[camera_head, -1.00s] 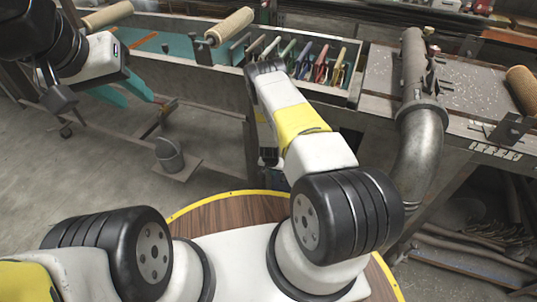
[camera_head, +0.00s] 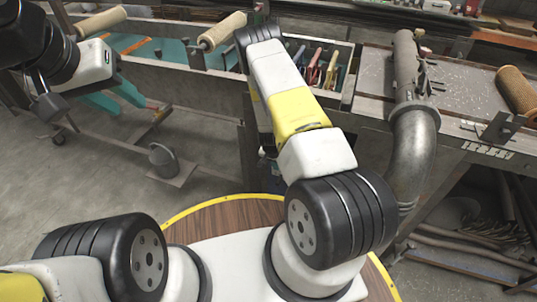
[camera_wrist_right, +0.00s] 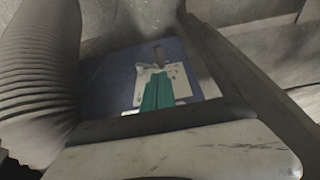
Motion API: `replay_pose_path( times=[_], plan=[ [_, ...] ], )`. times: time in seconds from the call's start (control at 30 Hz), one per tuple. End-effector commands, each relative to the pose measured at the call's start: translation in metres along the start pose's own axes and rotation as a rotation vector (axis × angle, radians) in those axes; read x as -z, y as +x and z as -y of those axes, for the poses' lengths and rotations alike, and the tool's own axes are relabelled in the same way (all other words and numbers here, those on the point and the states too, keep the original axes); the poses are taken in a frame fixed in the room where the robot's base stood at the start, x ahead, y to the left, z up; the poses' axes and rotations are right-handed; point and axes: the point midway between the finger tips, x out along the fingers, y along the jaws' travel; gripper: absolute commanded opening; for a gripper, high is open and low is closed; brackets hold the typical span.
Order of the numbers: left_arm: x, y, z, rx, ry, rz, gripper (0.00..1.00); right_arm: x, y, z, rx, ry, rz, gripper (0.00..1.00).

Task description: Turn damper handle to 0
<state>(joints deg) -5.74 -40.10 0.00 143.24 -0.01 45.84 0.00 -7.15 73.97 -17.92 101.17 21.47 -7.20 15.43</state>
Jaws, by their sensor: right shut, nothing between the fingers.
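In the right wrist view a small grey lever (camera_wrist_right: 159,54), which looks to be the damper handle, stands on a pale marked plate (camera_wrist_right: 174,78) on a blue panel (camera_wrist_right: 108,84). The markings are too small to read. My right gripper (camera_wrist_right: 158,80) has its teal fingers together and empty, in front of the plate and just below the lever in the picture. I cannot tell whether they touch it. In the head view the right gripper is hidden beyond my right arm. My left gripper (camera_head: 118,98) is open and empty at the left.
A ribbed hose (camera_wrist_right: 38,75) is close on the left in the right wrist view, and a dark metal bar (camera_wrist_right: 240,85) runs along the right. In the head view a bent metal pipe (camera_head: 412,150) stands right of my arm, and a tool tray (camera_head: 348,80) lies beyond it.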

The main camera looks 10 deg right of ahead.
Motion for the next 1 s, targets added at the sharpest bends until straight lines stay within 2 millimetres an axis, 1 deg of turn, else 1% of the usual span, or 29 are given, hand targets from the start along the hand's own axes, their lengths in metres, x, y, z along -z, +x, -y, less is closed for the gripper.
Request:
replay_pose_path(
  times=[0.03, 0.3, 0.4, 0.5, 0.7, 1.0],
  plan=[
    [0.0, 0.0, 0.0, 0.0, 0.0, 0.0, 0.36, -0.001, 0.012, -0.001, -0.002, 0.001, 0.001, 0.0],
    [0.0, 0.0, 0.0, 0.0, 0.0, 0.0, 0.36, -0.001, 0.07, 0.0, -0.001, -0.001, 0.001, 0.0],
    [0.0, 0.0, 0.0, 0.0, 0.0, 0.0, 0.36, -0.004, 0.087, -0.001, -0.001, 0.0, 0.001, 0.0],
    [0.0, 0.0, 0.0, 0.0, 0.0, 0.0, 0.36, -0.008, 0.1, -0.001, 0.0, 0.0, 0.001, 0.0],
    [0.0, 0.0, 0.0, 0.0, 0.0, 0.0, 0.36, -0.011, 0.113, -0.001, 0.0, 0.0, 0.0, 0.0],
    [0.0, 0.0, 0.0, 0.0, 0.0, 0.0, 0.36, -0.011, 0.113, -0.001, 0.0, 0.0, 0.0, 0.0]
  ],
)
